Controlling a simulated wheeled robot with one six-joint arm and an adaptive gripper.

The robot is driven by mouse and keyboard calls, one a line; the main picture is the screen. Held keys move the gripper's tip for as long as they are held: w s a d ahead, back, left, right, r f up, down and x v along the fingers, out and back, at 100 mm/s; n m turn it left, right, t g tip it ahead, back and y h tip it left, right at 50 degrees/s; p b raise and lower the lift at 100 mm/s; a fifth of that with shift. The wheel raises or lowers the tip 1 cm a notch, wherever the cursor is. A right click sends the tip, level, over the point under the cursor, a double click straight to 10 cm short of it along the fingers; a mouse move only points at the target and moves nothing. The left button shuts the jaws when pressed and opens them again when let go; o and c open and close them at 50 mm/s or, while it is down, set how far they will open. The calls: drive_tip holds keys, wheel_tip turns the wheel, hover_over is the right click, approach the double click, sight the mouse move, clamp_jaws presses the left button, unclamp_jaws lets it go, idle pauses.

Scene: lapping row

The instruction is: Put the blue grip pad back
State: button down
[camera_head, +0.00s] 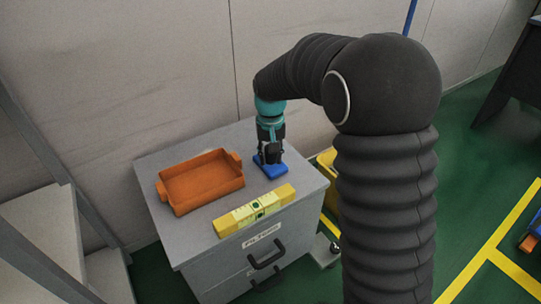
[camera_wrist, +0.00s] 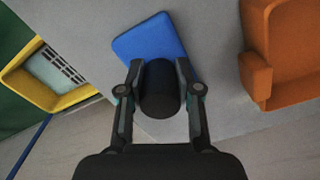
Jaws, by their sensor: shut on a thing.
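The blue grip pad (camera_head: 271,170) is a flat blue plate at the right rear of the grey cabinet's top. It also shows in the wrist view (camera_wrist: 150,40), under a dark, round grip (camera_wrist: 160,90). My gripper (camera_head: 270,154) points down over the pad. In the wrist view my gripper (camera_wrist: 160,70) has its two fingers closed on either side of the dark grip. The pad looks to be on or just above the cabinet top; I cannot tell whether it touches.
An orange tray (camera_head: 164,192) stands on the cabinet top (camera_head: 190,240), left of the pad. A yellow level (camera_head: 255,209) lies along the front edge. A yellow bin (camera_wrist: 72,98) stands beside the cabinet, below its top. Bare surface separates pad and tray.

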drive_tip(key=shift+f, duration=0.15)
drive_tip(key=c, duration=0.8)
unclamp_jaws()
wheel_tip(320, 180, up, 12)
drive_tip(key=shift+r+p, duration=0.25)
drive_tip(key=shift+p, duration=0.55)
drive_tip(key=s+d+r+t, duration=0.1)
drive_tip(key=s+d+r, duration=0.2)
drive_tip(key=s+d, duration=0.3)
drive_tip(key=s+d+r+t, duration=0.2)
drive_tip(key=s+d+r, duration=0.15)
drive_tip(key=s, duration=0.35)
drive_tip(key=shift+s+d+f+m+t, duration=0.35)
drive_tip(key=shift+s+d+f, duration=0.6)
drive_tip(key=shift+s, duration=1.55)
drive_tip(key=shift+s+d+f+m+t, duration=0.2)
drive_tip(key=shift+s+d+f+t, duration=0.3)
drive_tip(key=shift+s+d, duration=1.45)
drive_tip(key=shift+s+d+f+m+t, duration=0.25)
drive_tip(key=shift+s+d+f+t, duration=0.35)
drive_tip(key=shift+s, duration=2.4)
